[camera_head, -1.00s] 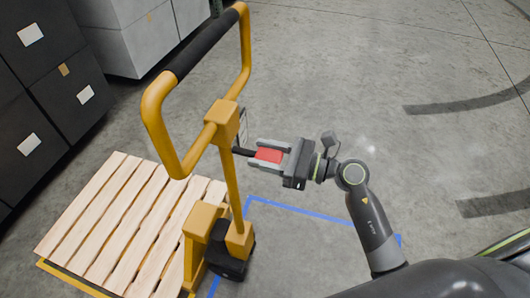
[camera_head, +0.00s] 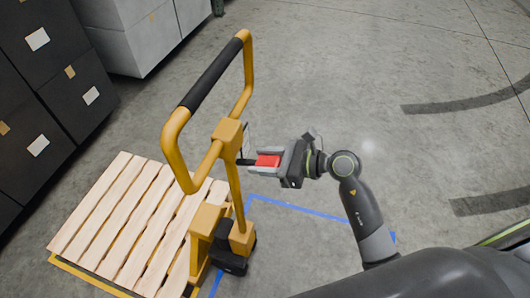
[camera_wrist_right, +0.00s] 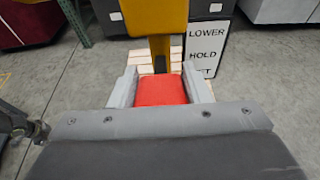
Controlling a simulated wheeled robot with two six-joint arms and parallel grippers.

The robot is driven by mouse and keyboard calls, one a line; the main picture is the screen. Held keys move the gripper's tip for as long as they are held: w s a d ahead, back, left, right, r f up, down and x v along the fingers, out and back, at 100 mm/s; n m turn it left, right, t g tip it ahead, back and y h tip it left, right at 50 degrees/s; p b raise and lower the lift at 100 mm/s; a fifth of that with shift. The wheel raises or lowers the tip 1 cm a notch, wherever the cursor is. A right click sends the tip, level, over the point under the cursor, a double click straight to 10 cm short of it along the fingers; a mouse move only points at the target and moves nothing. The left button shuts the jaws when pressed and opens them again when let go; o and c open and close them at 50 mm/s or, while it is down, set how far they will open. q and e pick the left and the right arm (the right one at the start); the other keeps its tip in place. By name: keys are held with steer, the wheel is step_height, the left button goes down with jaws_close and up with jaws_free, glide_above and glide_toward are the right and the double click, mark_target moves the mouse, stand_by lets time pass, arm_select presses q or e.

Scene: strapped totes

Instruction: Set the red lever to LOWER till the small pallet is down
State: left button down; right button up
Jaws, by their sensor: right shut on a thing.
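The red lever (camera_head: 268,160) sticks out to the right of the yellow pallet jack's (camera_head: 228,135) upright, on a dark stem. My right gripper (camera_head: 266,159) is shut on the red lever, with one grey finger on each side. In the right wrist view the red lever (camera_wrist_right: 161,90) lies between the fingers, in front of the yellow post. A sign (camera_wrist_right: 207,48) beside the post reads LOWER and HOLD, with a third word partly hidden. The small wooden pallet (camera_head: 135,220) sits at the jack's foot; I cannot tell its height above the floor. My left gripper is out of view.
Black boxes (camera_head: 70,95) stand stacked at the left, and grey boxes (camera_head: 135,40) stand behind. The floor to the right is open.

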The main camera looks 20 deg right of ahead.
steer(key=shift+w+a+r+g+h+p, duration=0.15)
steer(key=shift+r+g+h+p, duration=0.35)
steer(key=shift+p, duration=0.3)
arm_select(q)
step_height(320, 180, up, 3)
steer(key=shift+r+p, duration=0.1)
steer(key=shift+p, duration=0.2)
arm_select(e)
steer(key=shift+h, duration=0.3)
steer(key=o, duration=1.4)
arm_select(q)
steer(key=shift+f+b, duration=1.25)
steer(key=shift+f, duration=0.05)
arm_select(e)
steer(key=v, duration=1.7)
